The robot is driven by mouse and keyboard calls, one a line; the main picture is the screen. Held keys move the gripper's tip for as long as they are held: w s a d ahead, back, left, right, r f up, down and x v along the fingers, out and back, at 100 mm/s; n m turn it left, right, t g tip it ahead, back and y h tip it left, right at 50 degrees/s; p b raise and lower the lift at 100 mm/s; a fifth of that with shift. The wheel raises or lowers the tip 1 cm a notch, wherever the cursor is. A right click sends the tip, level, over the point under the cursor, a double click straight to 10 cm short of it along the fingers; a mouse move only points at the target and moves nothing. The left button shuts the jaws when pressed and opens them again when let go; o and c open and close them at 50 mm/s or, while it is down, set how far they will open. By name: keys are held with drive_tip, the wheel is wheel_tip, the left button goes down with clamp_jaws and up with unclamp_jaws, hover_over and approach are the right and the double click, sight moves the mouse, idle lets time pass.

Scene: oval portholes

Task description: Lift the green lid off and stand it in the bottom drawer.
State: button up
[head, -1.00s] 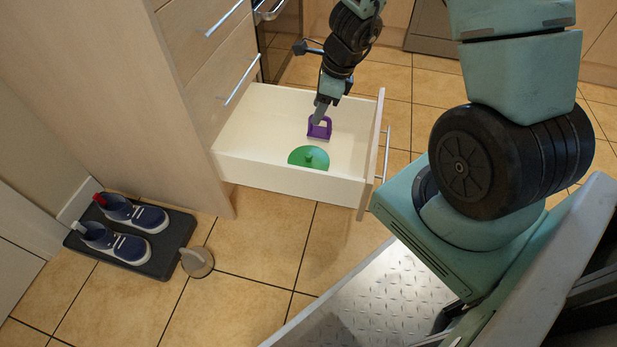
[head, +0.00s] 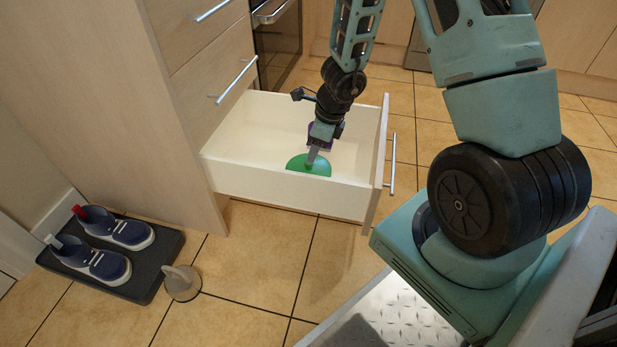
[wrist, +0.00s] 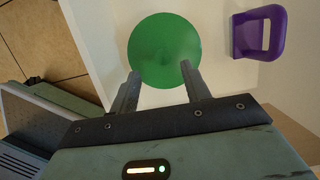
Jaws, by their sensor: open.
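The green lid (head: 297,164) lies inside the open bottom drawer (head: 255,178), near the side wall closest to me. In the wrist view the lid (wrist: 165,45) is a full green disc, seen face on. My gripper (head: 312,160) points down over the lid and hides part of it in the head view. In the wrist view my gripper (wrist: 163,74) is open, its two fingers apart at the lid's near edge with nothing between them. I cannot tell whether the fingertips touch the lid.
A purple object (wrist: 262,33) with a rectangular opening lies in the drawer beside the lid; my gripper mostly hides it in the head view. Blue shoes (head: 115,228) on a dark tray and a round grey object (head: 182,284) are on the floor at left.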

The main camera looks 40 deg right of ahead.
sight(308, 168)
drive_tip(key=shift+w+b+x, duration=0.1)
drive_tip(key=shift+b+x, duration=0.85)
drive_tip(key=shift+x, duration=0.45)
drive_tip(key=shift+w+b+x, duration=0.15)
drive_tip(key=shift+b+x, duration=0.75)
drive_tip(key=shift+x, duration=0.45)
drive_tip(key=shift+d, duration=0.2)
drive_tip(key=shift+r, duration=0.1)
clamp_jaws()
